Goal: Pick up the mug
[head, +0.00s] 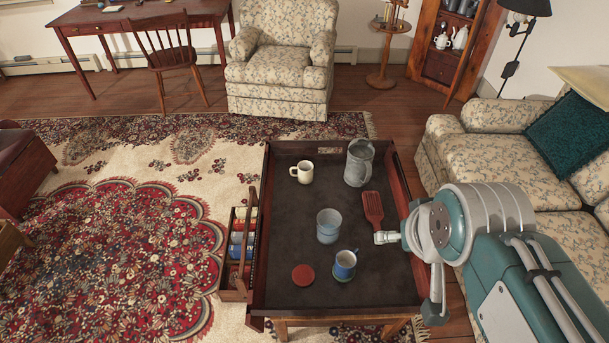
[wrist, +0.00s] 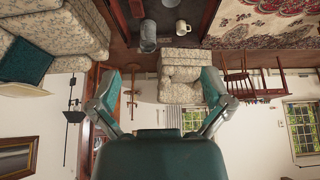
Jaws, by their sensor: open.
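A cream mug (head: 303,173) stands upright at the far left of the dark tray-topped table (head: 300,236); it also shows upside down near the top of the wrist view (wrist: 183,27). A second mug, blue with a pale band (head: 344,265), stands on a green coaster near the table's front. My gripper (head: 410,278) is open and empty at the table's right edge. It is to the right of the blue mug and well apart from the cream mug. In the wrist view its two fingers (wrist: 159,78) are spread wide with nothing between them.
A grey pitcher (head: 359,163), a grey cup (head: 328,227), a reddish slotted paddle (head: 373,208) and a red coaster (head: 303,275) share the table. The table has raised edges. A sofa (head: 485,155) is at right, an armchair (head: 280,62) behind. Rug on the left is open.

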